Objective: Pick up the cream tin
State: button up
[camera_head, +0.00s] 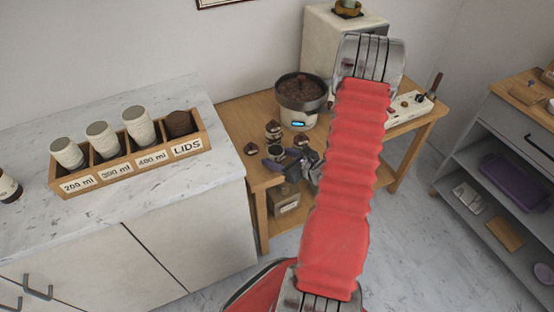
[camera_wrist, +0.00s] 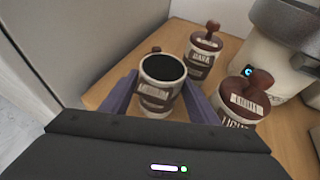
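In the wrist view a cream tin (camera_wrist: 163,68) with brown bands stands upright on the wooden table. Its top is open and its inside looks black. The lettering on its front is too small to read surely. My gripper (camera_wrist: 161,90) has its two purple fingers on either side of this tin. I cannot tell whether they touch it. In the head view my gripper (camera_head: 291,160) is at the table's front edge, beside the open tin (camera_head: 275,153). Two more cream tins with brown knobbed lids stand close by, one marked DARK (camera_wrist: 202,58) and one marked LIGHT (camera_wrist: 240,97).
A round grey appliance with a dark-filled top (camera_head: 301,96) stands behind the tins. A small brown piece (camera_head: 250,149) lies to their left on the wooden table (camera_head: 237,112). A marble counter (camera_head: 205,195) with a cup-and-lid rack (camera_head: 130,168) is at left.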

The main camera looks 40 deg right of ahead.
jog(key=c, duration=1)
jog(key=shift+r, duration=0.2)
notch_tip(320, 180, up, 10)
jog(key=shift+f, duration=0.15)
dwell(0.7)
